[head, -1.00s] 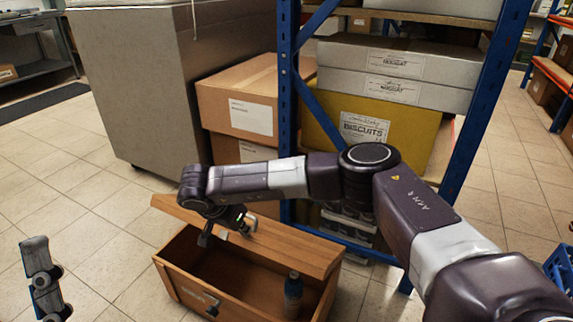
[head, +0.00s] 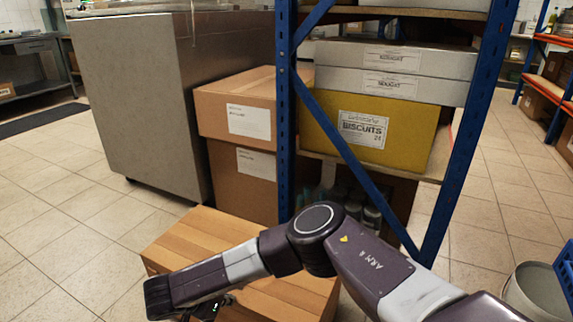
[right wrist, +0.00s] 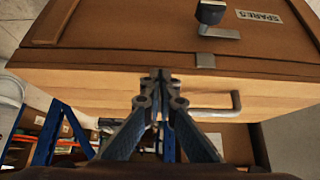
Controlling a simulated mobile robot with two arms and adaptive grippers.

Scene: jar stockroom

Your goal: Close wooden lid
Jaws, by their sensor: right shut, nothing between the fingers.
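The wooden lid (head: 192,240) is a planked top lying over the wooden box in the head view. The lid looks down flat, and the inside of the box is hidden. In the right wrist view the lid (right wrist: 90,90) is a pale band with a bent metal handle (right wrist: 235,105). It meets the box's brown face (right wrist: 130,30), which bears a SPARES label, with no clear gap. My right gripper (right wrist: 160,75) is shut and empty at the lid's edge; contact cannot be told. In the head view it is mostly hidden under my arm. My left gripper is not in view.
Cardboard boxes (head: 240,115) stand right behind the wooden box. A blue rack post (head: 285,110) rises by its back, with a yellow biscuits box (head: 375,125) on the shelf. A grey cabinet (head: 150,100) stands at back left. The tiled floor at left is clear.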

